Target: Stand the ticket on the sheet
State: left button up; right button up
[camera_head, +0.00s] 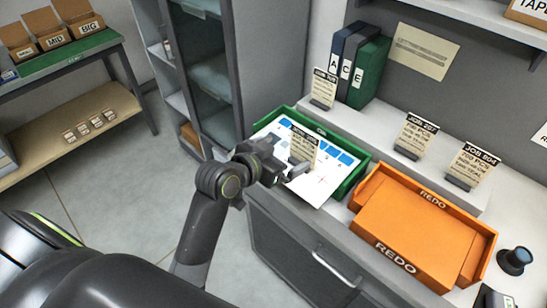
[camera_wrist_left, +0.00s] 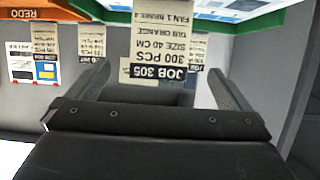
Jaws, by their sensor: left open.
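A cream ticket with a black header (camera_head: 304,142) stands upright over the white sheet (camera_head: 322,184), close to my left gripper. Its foot is hidden by the gripper in the head view, so I cannot tell whether it touches the sheet. In the left wrist view the ticket (camera_wrist_left: 160,46) reads JOB 305, upside down, between the fingers' lines with clear gaps at both sides. My left gripper (camera_head: 290,172) is open over the sheet; its spread fingers show in the left wrist view (camera_wrist_left: 160,78). My right gripper is out of view.
An orange REDO tray (camera_head: 488,252) stands right of the green tray. Several other tickets, such as JOB 804 (camera_head: 470,165), stand on the white ledge (camera_head: 378,138) behind. Binders (camera_head: 369,72) stand at its far end. A dark round object (camera_head: 514,260) is at the right.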

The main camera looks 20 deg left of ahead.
pick_arm(q)
jog(key=shift+v, duration=1.6)
